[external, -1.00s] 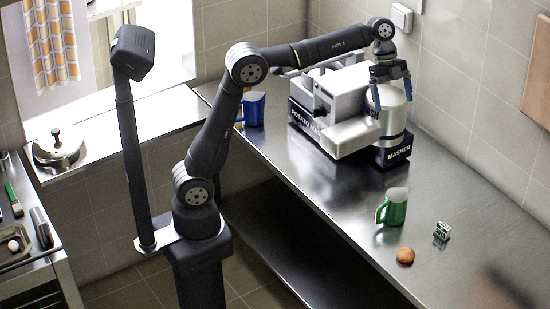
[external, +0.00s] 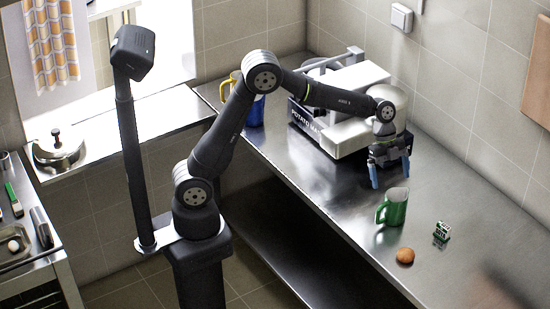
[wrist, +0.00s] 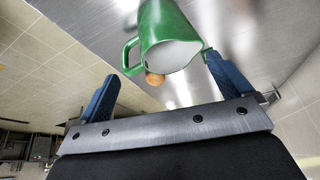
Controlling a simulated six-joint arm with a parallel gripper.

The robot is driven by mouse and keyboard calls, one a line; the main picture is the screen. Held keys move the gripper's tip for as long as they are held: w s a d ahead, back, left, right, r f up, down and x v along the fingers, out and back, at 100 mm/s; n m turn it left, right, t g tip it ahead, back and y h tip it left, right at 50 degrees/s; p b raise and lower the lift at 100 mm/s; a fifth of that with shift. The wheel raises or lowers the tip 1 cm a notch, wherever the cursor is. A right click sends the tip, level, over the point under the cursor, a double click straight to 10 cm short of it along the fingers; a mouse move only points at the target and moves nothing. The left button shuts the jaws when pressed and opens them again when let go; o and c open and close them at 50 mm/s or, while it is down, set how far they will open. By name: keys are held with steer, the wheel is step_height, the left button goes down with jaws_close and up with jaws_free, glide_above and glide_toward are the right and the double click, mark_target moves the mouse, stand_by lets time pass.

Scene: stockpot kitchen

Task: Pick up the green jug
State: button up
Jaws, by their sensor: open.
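The green jug (external: 394,207) stands upright on the steel counter, its handle on the left side. In the wrist view the jug (wrist: 166,28) shows its pale open mouth, with its handle to the left. My gripper (external: 390,178) is open and empty, above and just behind the jug in the external view. In the wrist view the two blue fingers of my gripper (wrist: 165,85) are spread wide, with the jug beyond them and nearer the right finger. I cannot tell whether that finger touches the jug.
A brown egg-like item (external: 405,256) lies in front of the jug, and a small green-and-white box (external: 441,231) is to its right. The potato masher machine (external: 345,95) stands behind my gripper. A blue jug (external: 255,110) is at the far left. The counter's right side is mostly clear.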

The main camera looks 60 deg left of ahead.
mark_target(392, 190)
steer(key=x, duration=0.5)
steer(key=shift+d+f, duration=0.1)
steer(key=shift+f, duration=0.05)
steer(key=x, duration=0.5)
steer(key=shift+w+d, duration=0.25)
steer(key=shift+c, duration=0.5)
steer(key=c, duration=1.1)
